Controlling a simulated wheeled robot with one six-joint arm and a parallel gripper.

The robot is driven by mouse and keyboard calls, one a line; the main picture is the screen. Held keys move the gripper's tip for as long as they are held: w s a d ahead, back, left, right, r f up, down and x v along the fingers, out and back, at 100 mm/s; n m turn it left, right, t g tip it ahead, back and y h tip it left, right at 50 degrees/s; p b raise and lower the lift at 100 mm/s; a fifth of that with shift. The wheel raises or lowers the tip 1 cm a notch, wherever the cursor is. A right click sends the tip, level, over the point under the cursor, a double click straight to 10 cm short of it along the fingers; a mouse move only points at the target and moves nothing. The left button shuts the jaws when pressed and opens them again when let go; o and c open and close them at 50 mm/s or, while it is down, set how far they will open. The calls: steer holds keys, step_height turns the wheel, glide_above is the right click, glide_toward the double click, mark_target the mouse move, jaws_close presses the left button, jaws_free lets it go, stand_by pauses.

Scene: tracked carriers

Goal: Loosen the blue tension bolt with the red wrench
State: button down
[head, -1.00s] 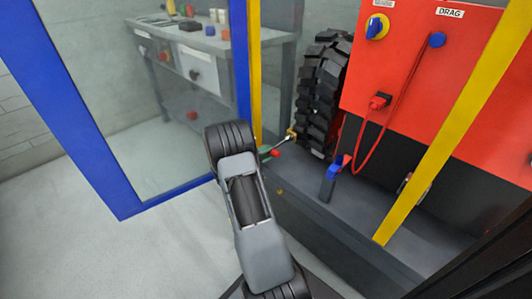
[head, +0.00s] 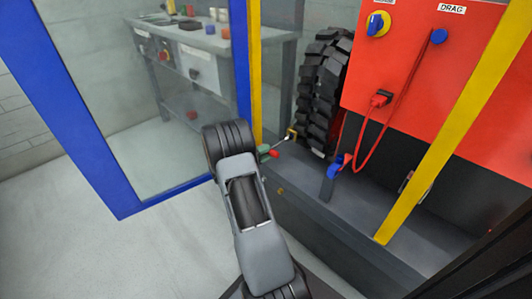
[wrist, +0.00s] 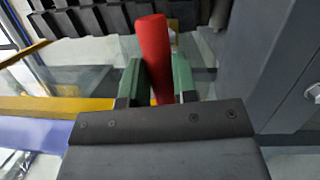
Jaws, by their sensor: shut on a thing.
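The red wrench (wrist: 153,55) stands between the green fingers of my gripper (wrist: 157,82) in the wrist view. My gripper is shut on its red handle. In the head view my gripper (head: 265,152) shows partly behind my own arm, with a little of the red wrench (head: 274,153) beside the green fingers. A thin silver shaft runs from there up and right to a small yellow piece (head: 291,133) by the tread. Whether the shaft touches it is too small to tell. I cannot identify the blue tension bolt with certainty; its head may be hidden.
A black treaded track (head: 322,95) stands right of the yellow post (head: 255,70). A red cabinet (head: 420,80) has a hanging red cable. A grey upright with a blue part (head: 335,169) stands on the dark ledge. A blue-framed glass panel (head: 120,205) is on the left.

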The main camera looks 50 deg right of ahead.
steer(key=shift+w+a, duration=0.1)
steer(key=shift+a, duration=1.45)
steer(key=shift+w+a, duration=0.1)
steer(key=shift+a, duration=1.8)
